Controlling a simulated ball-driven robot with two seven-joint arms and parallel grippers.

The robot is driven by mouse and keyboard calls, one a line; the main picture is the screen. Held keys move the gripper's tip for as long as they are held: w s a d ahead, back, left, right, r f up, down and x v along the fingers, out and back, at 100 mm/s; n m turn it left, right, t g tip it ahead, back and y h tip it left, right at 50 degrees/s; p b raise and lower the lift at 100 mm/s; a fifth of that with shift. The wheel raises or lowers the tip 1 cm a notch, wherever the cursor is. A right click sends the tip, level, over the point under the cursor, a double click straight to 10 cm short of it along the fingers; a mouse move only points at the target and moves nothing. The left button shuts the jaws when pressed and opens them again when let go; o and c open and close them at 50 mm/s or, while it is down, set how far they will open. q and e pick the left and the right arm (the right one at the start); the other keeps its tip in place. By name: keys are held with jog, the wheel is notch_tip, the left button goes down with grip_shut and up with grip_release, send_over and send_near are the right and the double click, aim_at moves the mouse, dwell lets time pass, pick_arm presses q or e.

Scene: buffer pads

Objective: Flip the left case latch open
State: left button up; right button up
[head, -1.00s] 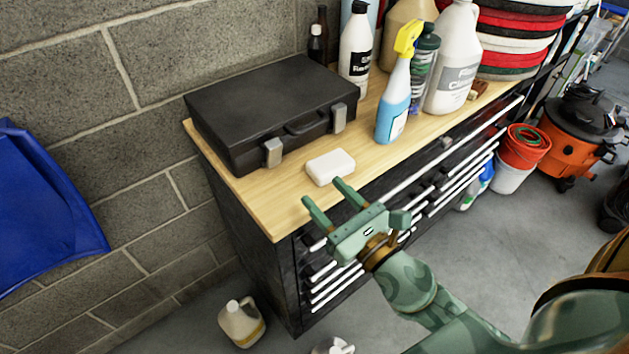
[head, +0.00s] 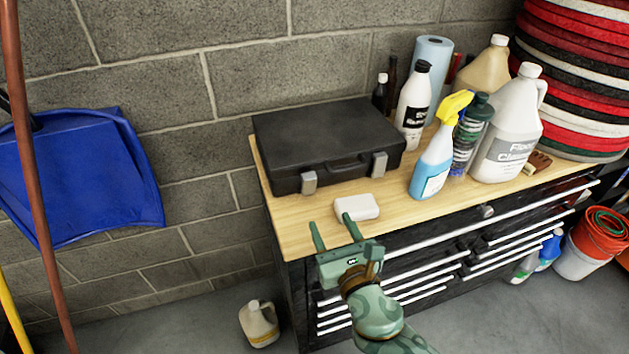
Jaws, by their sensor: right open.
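A black case (head: 322,140) lies closed on the wooden top of a tool cabinet, against the block wall. Its left latch (head: 309,182) is a grey tab on the front face near the left corner. Its right latch (head: 379,165) is a like tab at the right, with the handle (head: 347,163) between them. Both latches look flat against the case. My right gripper (head: 332,234) is open and empty at the cabinet's front edge. Its two green fingers point toward the case, below and in front of the left latch, apart from it. My left gripper is not in view.
A white block (head: 357,207) lies on the wooden top (head: 290,226) between the case and my right gripper. A spray bottle (head: 433,165), a white jug (head: 507,135) and other bottles stand to the right. Bare wood lies in front of the left latch.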

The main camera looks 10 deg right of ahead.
aim_at(310, 179)
jog(key=w, duration=0.4)
jog(key=w+a+b, duration=0.1)
jog(key=w, duration=0.3)
jog(key=w+a, duration=0.1)
jog(key=w, duration=0.3)
jog(key=shift+w+a+f+b, duration=0.1)
jog(key=shift+w+a+b, duration=0.05)
jog(key=shift+w+b, duration=0.2)
jog(key=shift+w+a, duration=0.1)
jog(key=shift+w, duration=0.4)
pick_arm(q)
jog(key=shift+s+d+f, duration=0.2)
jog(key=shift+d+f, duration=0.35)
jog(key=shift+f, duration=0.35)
pick_arm(e)
jog(key=shift+c, duration=0.3)
